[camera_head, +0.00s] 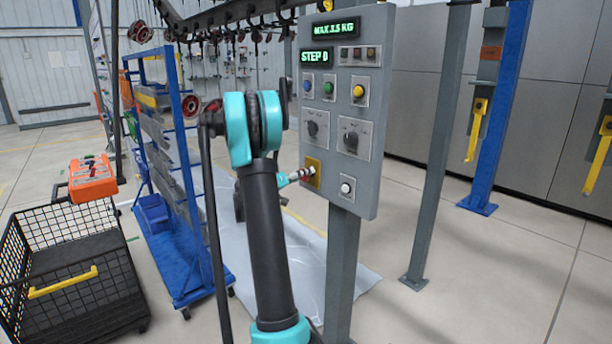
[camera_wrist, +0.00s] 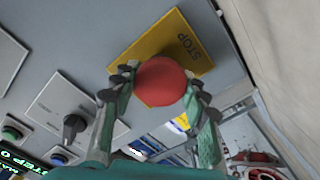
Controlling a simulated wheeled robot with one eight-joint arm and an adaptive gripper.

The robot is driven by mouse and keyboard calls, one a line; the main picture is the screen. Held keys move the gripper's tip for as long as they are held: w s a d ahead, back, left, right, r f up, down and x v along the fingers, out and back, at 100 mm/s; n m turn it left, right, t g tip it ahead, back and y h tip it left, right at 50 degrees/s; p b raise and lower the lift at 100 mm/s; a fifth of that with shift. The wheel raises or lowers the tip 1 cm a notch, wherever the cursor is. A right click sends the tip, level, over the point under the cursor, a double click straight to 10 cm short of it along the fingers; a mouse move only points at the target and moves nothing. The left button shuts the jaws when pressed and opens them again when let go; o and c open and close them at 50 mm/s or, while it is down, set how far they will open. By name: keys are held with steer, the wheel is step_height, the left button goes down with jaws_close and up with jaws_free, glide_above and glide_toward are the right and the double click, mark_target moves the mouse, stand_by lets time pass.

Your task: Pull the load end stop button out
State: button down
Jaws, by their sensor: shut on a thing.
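The stop button is a red round knob (camera_wrist: 162,81) on a yellow plate marked STOP (camera_wrist: 181,42) in the wrist view. In the head view its yellow plate (camera_head: 313,166) sits low on the left of the grey control panel (camera_head: 378,112), and my gripper partly hides the knob. My gripper (camera_wrist: 160,84) has one finger on each side of the red knob and is shut on it. In the head view my gripper (camera_head: 303,174) reaches the plate from the left. I cannot tell whether the button is pushed in or out.
The panel has green displays (camera_head: 335,29), coloured buttons, two black rotary switches (camera_head: 351,141) and a white button (camera_head: 347,187). A grey post (camera_head: 343,260) holds it up. A blue rack (camera_head: 165,200) and a black wire cart (camera_head: 70,262) stand at left.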

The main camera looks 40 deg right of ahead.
steer(key=c, duration=0.8)
jaws_free()
steer(key=shift+a, duration=0.1)
steer(key=a, duration=0.8)
steer(key=s+a, duration=0.1)
steer(key=a, duration=0.3)
